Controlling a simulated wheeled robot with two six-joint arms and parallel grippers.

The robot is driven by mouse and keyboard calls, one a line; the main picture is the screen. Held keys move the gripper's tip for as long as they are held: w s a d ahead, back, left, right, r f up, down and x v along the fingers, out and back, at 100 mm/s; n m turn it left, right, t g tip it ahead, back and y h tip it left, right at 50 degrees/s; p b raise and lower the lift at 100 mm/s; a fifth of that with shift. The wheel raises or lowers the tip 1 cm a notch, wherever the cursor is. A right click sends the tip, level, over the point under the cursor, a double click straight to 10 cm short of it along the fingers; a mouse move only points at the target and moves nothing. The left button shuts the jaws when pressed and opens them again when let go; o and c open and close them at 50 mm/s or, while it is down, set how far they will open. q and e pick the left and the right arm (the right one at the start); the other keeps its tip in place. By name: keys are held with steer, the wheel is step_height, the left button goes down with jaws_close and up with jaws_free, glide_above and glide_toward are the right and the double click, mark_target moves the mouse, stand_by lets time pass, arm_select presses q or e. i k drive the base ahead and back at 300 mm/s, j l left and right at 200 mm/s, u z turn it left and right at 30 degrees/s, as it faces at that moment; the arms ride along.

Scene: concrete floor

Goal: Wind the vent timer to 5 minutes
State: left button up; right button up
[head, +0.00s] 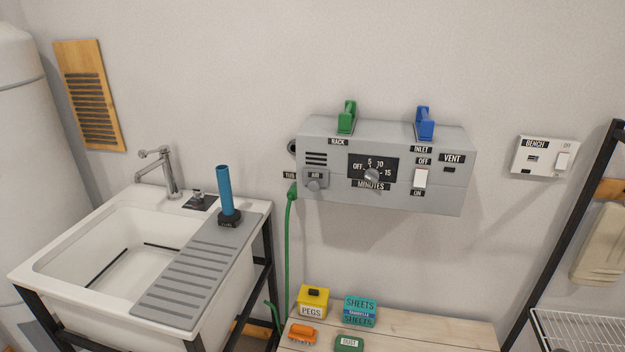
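The timer (386,163) is a black dial plate marked OFF, 5, 10 and 15, with MINUTES below, on the front of a grey wall box. Its silver knob (371,177) sits at the lower middle of the plate. The knob is too small to tell for certain which mark it points to. Neither of my grippers is in view.
Green (347,117) and blue (425,124) levers stand on the box. A green hose (289,240) hangs at its left. A wooden bench (440,333) below holds several small boxes. A sink (60,245) stands left, a black-framed rack (565,235) right. The space before the box looks clear.

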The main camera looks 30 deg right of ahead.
mark_target(371, 174)
steer(key=z, duration=1.45)
